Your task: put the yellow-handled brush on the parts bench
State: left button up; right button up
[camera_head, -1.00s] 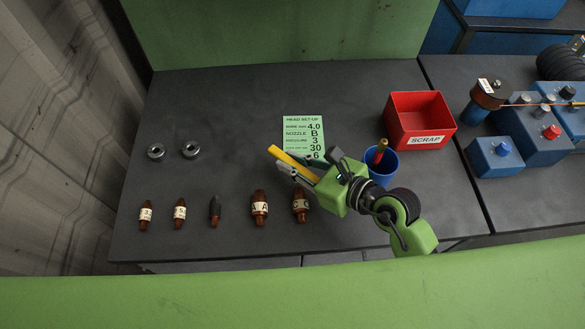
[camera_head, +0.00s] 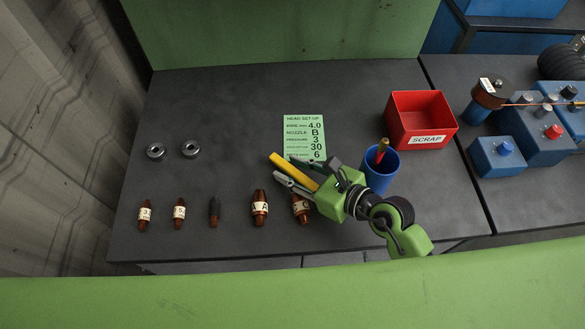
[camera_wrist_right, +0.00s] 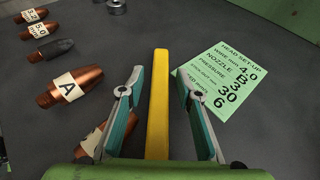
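The yellow-handled brush shows as a yellow handle (camera_head: 288,168) on or just above the dark parts bench (camera_head: 235,105), just below the green card. Its bristle end is hidden at my gripper. My right gripper (camera_head: 284,166) is open around the handle. In the right wrist view the yellow handle (camera_wrist_right: 158,105) runs between the two spread fingers, with a clear gap on each side. I cannot tell for sure whether the handle touches the bench along its length. My left gripper is not in view.
A green set-up card (camera_head: 304,137) lies beyond the handle. A blue cup (camera_head: 379,172) with a red-brown stick stands right of my gripper. Copper nozzles, one marked A (camera_head: 260,208), line the front. A red scrap bin (camera_head: 420,120) stands at right.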

jog(key=b+v, duration=0.1)
jog(key=v, duration=1)
jog(key=shift+r, duration=0.1)
jog(key=shift+s+d+r, duration=0.3)
jog(key=shift+s, duration=0.05)
